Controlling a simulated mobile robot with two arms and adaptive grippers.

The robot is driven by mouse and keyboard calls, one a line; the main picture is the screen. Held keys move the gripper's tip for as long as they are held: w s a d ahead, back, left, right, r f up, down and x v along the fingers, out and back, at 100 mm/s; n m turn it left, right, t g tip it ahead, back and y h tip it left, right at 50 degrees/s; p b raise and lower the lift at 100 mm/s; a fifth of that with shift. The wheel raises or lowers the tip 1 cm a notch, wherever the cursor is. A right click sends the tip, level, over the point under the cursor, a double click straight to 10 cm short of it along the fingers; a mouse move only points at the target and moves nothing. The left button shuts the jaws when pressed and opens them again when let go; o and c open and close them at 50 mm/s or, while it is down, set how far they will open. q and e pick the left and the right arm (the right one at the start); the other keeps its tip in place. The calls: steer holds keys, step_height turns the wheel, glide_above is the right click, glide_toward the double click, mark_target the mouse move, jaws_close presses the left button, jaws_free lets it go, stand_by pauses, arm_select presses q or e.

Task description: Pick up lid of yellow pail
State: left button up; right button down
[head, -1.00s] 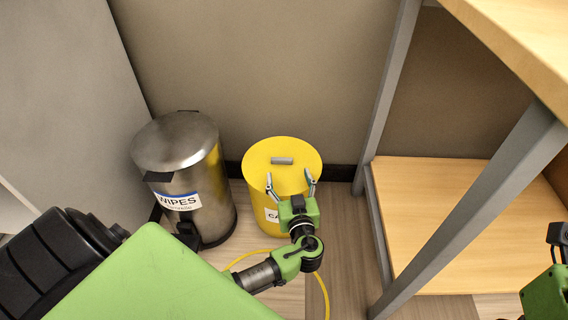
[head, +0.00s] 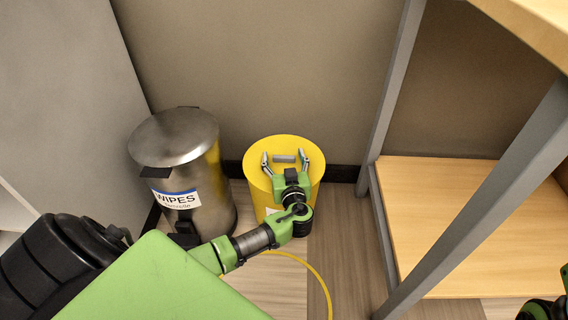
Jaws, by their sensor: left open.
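The yellow pail (head: 262,196) stands on the floor against the back wall. Its yellow lid (head: 283,142) is on top, with a short grey bar handle (head: 284,158) at the middle. My left gripper (head: 285,158) is over the lid, open, with one finger on each side of the handle. Whether the fingers touch the handle or lid cannot be told. The gripper hides the front of the pail and most of its label. Only a small part of my right arm shows at the bottom right corner; its fingers cannot be made out.
A steel bin (head: 176,150) labelled WIPES stands just left of the pail. A grey-framed wooden shelf unit (head: 440,215) stands to the right, its upright near the pail. A yellow cord (head: 318,273) lies on the floor in front. A grey panel (head: 62,95) is at far left.

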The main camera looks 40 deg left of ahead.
arm_select(q)
steer(key=c, duration=1.3)
